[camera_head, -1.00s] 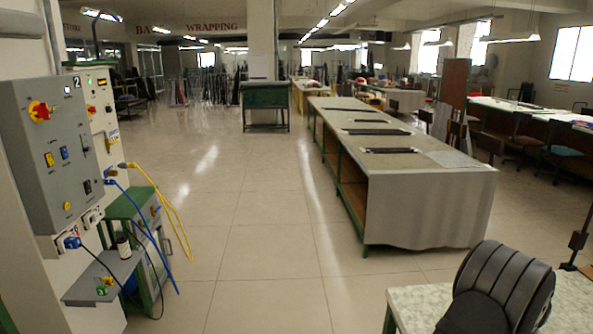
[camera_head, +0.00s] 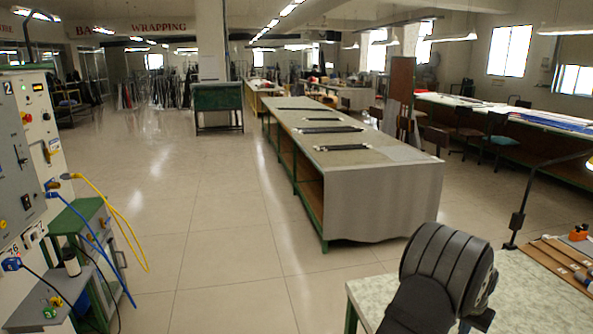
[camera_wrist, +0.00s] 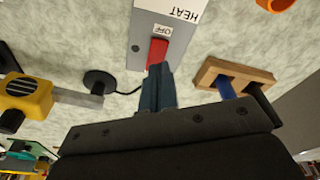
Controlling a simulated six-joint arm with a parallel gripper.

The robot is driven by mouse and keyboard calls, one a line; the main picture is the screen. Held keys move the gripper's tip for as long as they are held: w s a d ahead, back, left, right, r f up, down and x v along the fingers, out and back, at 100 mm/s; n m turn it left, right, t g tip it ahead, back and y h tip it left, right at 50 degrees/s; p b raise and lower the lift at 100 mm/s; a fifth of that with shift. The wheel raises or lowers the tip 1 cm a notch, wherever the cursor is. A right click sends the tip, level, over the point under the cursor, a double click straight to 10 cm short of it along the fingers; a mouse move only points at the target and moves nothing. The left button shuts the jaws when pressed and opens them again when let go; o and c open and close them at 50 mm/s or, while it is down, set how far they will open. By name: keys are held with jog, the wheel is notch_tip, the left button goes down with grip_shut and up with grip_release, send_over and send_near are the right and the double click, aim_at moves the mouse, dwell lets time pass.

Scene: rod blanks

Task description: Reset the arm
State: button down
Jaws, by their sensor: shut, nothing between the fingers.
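My gripper (camera_wrist: 159,72) shows in the wrist view with its two dark fingers together and nothing held between them. In that picture its tips appear at the lower end of a red switch (camera_wrist: 158,50) on a grey box (camera_wrist: 172,12). The box carries upside-down "HEAT" and "OFF" labels. I cannot tell whether the fingertips touch the switch. In the head view my dark arm (camera_head: 447,265) rises over the near edge of a pale speckled table (camera_head: 520,295). My fingers are hidden or out of frame there.
In the wrist view, a yellow-and-black tool (camera_wrist: 27,97) and a black round piece (camera_wrist: 98,81) lie left. In the head view, brown rods (camera_head: 568,262) lie right, near a lamp stand (camera_head: 517,220).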

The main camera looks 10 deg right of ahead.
notch_tip(320, 180, up, 14)
jog(key=a+m+g, duration=0.1)
jog(key=m, duration=0.5)
jog(key=shift+w+a+f, duration=0.15)
jog(key=shift+w+a, duration=0.05)
jog(key=shift+a, duration=0.2)
jog(key=c, duration=2)
grip_release()
jog(key=o, duration=2)
jog(key=s+d+r+g, duration=0.2)
jog(key=s+d+g, duration=0.2)
jog(key=s+d, duration=0.5)
jog(key=shift+s+d+r+h, duration=0.3)
jog(key=shift+s+d+r, duration=0.1)
jog(key=shift+s, duration=0.55)
jog(key=x, duration=0.9)
jog(key=shift+f, duration=0.25)
jog(key=shift+r, duration=0.1)
